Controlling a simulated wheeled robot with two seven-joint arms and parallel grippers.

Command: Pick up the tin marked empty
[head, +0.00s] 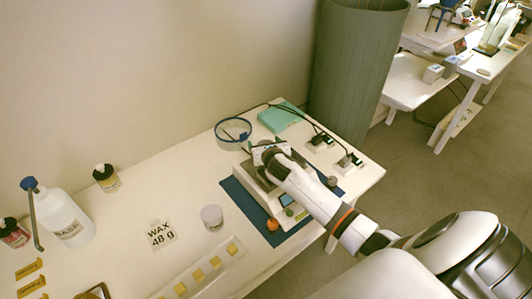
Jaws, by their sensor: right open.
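A small pale round tin (212,218) stands upright on the white table, right of a card (162,234) reading "WAX 48 g". I cannot read any marking on the tin. My right gripper (262,152) is over the scale (258,185) on the blue mat (240,201), well away from this tin, up and to its right. Its jaws are open, though the fingers are small and partly hidden by my wrist. I cannot tell whether anything stands under the gripper on the scale. My left gripper is not in view.
A white tray of yellow squares (188,277) lies at the front. A "BASE" wash bottle (66,220) and small bottles (106,178) stand left. A blue ring (233,129), a teal box (281,116) and cabled plugs (350,161) lie behind. The table left of the mat is partly clear.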

